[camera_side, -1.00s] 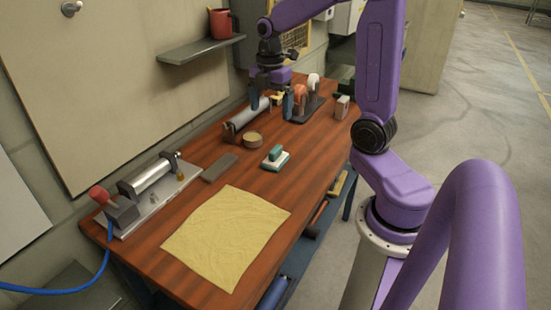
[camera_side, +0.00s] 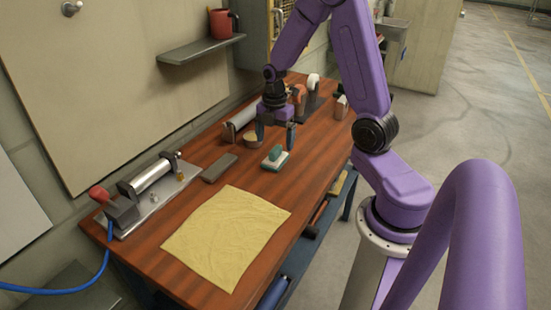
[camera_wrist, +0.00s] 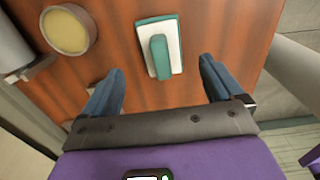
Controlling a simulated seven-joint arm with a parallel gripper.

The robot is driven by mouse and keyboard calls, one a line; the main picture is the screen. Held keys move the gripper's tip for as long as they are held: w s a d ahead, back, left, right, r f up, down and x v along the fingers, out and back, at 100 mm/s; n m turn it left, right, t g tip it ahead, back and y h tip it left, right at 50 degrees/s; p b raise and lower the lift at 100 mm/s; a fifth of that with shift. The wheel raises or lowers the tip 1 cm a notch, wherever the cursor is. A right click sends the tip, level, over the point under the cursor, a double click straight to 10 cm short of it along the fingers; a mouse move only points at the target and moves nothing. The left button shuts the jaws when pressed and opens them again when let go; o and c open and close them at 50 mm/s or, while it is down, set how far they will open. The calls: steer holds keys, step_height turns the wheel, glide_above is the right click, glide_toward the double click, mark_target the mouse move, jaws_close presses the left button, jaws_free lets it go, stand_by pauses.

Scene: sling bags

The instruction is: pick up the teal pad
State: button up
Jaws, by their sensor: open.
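The teal pad (camera_side: 275,158) lies on the wooden table, a white plate with teal edging and a raised teal grip on top. In the wrist view the pad (camera_wrist: 160,48) lies flat ahead of the fingertips, roughly centred between them, with its grip running lengthwise. My gripper (camera_side: 276,138) is open and empty, fingers pointing down, above and just behind the pad in the side view. In the wrist view the two blue fingers of my gripper (camera_wrist: 162,72) are spread wider than the pad. Nothing touches the pad.
A round tin (camera_side: 252,139) stands left of the gripper, near a grey cylinder (camera_side: 238,122). A grey flat block (camera_side: 220,167) lies left of the pad. A yellow cloth (camera_side: 227,235) covers the table nearer the camera. Tape rolls on a stand (camera_side: 311,98) are behind.

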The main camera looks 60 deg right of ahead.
mark_target(275, 149)
steer(key=shift+s+a+f, duration=0.1)
steer(key=shift+a+f, duration=0.05)
steer(key=shift+f, duration=2.75)
steer(key=shift+c, duration=0.3)
steer(key=c, duration=1.1)
steer(key=shift+r, duration=0.1)
